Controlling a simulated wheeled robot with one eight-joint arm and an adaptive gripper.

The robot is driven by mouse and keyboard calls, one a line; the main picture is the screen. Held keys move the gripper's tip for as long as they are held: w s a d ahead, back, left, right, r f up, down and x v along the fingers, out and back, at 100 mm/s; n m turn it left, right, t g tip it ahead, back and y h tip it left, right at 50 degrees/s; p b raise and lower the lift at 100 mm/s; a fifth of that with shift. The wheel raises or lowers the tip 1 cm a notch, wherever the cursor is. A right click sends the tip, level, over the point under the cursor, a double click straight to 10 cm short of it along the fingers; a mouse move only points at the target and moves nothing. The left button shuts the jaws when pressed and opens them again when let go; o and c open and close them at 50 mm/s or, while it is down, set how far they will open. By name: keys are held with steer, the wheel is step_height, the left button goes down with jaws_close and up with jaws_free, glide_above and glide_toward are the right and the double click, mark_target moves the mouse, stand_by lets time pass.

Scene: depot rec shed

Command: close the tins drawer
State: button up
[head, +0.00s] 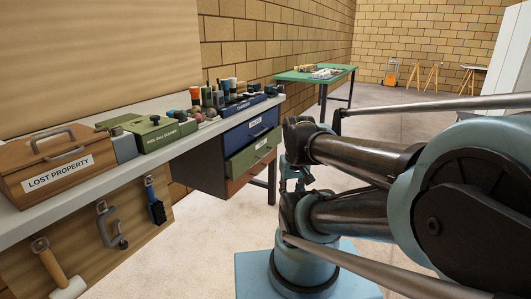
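Under the bench's far end hangs a dark drawer unit (200,168) with stacked fronts: a blue drawer (238,139) on top, a green drawer (240,164) in the middle and a brown drawer (234,186) below. The blue and green fronts carry small pale labels, too small to read, so I cannot tell which is the tins drawer. The green front seems to stand slightly further out than the others, but the gap is unclear. My arm fills the right side, its dark links ending just right of the drawers. My gripper's fingers cannot be made out.
The bench (150,165) holds a lost property box (45,165), a green case (160,133) and several small pots and bottles. A hammer (60,272), clamp (110,226) and brush (155,203) hang below.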

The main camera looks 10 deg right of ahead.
mark_target(268, 152)
steer(key=shift+w+d, duration=0.15)
steer(key=shift+w, duration=0.3)
steer(key=w+a+r+m+y, duration=0.1)
steer(key=w+a+r+y, duration=0.15)
steer(key=w, duration=0.35)
steer(key=w+a+r+m+y, duration=0.1)
steer(key=w+r, duration=0.2)
steer(key=w, duration=0.3)
steer(key=w+d+m+t+y, duration=0.2)
steer(key=w+y, duration=0.2)
steer(key=w, duration=1.3)
steer(key=w+d+f+m+t+y, duration=0.3)
steer(key=w+d+f+t+y, duration=0.2)
steer(key=w+d+f, duration=1.15)
steer(key=x, duration=0.6)
steer(key=r+x, duration=0.1)
steer(key=x, duration=0.5)
steer(key=r+x, duration=0.1)
steer(key=x, duration=0.5)
steer(key=shift+w+r, duration=0.1)
steer(key=shift+w, duration=0.3)
